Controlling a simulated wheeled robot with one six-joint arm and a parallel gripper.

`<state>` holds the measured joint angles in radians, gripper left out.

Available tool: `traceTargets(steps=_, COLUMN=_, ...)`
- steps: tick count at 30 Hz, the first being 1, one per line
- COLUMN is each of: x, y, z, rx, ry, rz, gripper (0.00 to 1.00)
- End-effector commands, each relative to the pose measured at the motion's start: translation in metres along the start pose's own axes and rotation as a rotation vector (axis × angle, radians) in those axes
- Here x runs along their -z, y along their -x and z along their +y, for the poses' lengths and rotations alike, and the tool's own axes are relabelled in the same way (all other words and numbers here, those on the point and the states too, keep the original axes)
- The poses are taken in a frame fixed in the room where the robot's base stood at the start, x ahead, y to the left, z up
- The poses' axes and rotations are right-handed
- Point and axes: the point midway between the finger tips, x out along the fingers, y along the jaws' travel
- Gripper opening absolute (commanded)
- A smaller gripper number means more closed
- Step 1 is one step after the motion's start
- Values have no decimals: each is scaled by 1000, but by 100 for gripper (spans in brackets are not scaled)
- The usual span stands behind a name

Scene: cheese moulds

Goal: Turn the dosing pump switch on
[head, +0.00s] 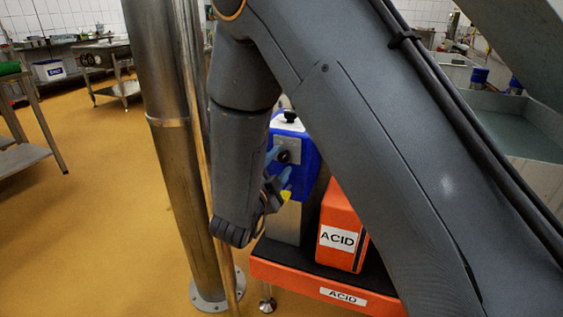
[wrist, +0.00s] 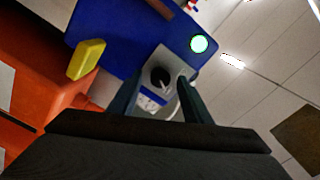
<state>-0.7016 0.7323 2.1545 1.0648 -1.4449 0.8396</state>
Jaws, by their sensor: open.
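The dosing pump is a blue box (head: 305,150) on a grey stand in the head view, partly hidden by my arm. Its switch (head: 284,157) is a black round knob on a grey plate. In the wrist view the switch (wrist: 160,77) lies between my two fingers, with a pale pointer mark slanting to the lower right. My gripper (head: 278,166) is open at the front of the pump, with a finger on either side of the knob; contact cannot be told. A round lamp (wrist: 198,43) glows green-white beside the switch plate.
A yellow part (wrist: 86,60) sticks out from the pump. An orange ACID canister (head: 340,225) stands right of it on an orange ACID tray (head: 300,285). A steel column (head: 165,130) rises close on the left. Open yellow floor (head: 90,220) lies beyond.

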Motion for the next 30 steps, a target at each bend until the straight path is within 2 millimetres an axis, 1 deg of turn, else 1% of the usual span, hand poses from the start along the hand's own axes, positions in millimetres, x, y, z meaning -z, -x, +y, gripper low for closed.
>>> traceTargets(steps=1, x=-1, y=9, z=-1, rx=2, ry=1, rz=-4, gripper=45)
traceTargets(steps=6, x=-1, y=38, z=-1, rx=2, ry=1, rz=-4, gripper=45)
traceTargets(steps=9, x=-1, y=52, z=0, rx=1, ry=1, rz=-3, gripper=45)
traceTargets(steps=13, x=0, y=62, z=0, rx=0, ry=0, rz=-2, gripper=45)
traceTargets(steps=17, x=0, y=66, z=0, rx=0, ry=-1, rz=-1, gripper=45)
traceTargets(steps=25, x=0, y=64, z=0, rx=-3, ry=0, rz=-4, gripper=45)
traceTargets(steps=28, x=-1, y=58, z=0, rx=-29, ry=8, rz=-40, gripper=45)
traceTargets(steps=30, x=-4, y=50, z=1, rx=-67, ry=24, rz=-99, gripper=45)
